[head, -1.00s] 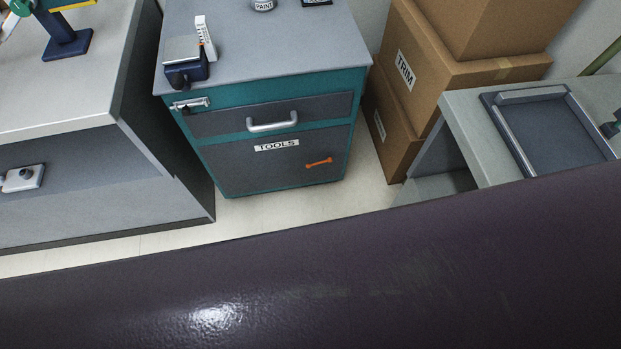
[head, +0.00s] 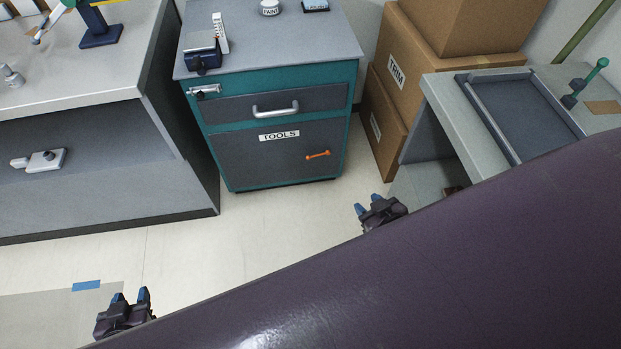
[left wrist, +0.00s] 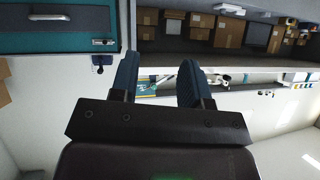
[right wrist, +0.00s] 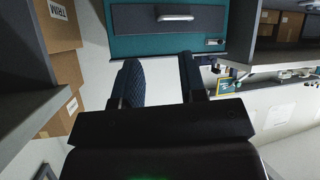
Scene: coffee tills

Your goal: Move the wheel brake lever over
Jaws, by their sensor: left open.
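The teal tool cabinet (head: 352,110) stands on the floor in the head view. A small orange lever (head: 318,154), lying nearly level, is on the right of its grey lower front, below the TOOLS label; I take it as the brake lever. My left gripper (head: 131,296) is open and empty over the floor at the lower left, well apart from the cabinet. My right gripper (head: 368,205) is open and empty, to the right of and nearer than the lever, not touching it. The cabinet also shows in the left wrist view (left wrist: 60,47) and right wrist view (right wrist: 170,47); the lever shows in neither.
A grey workbench (head: 100,195) stands left of the cabinet. Cardboard boxes (head: 385,110) and a grey table with a dark tray (head: 520,110) stand at the right. The floor (head: 250,225) before the cabinet is clear. My own dark purple body hides the lower right.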

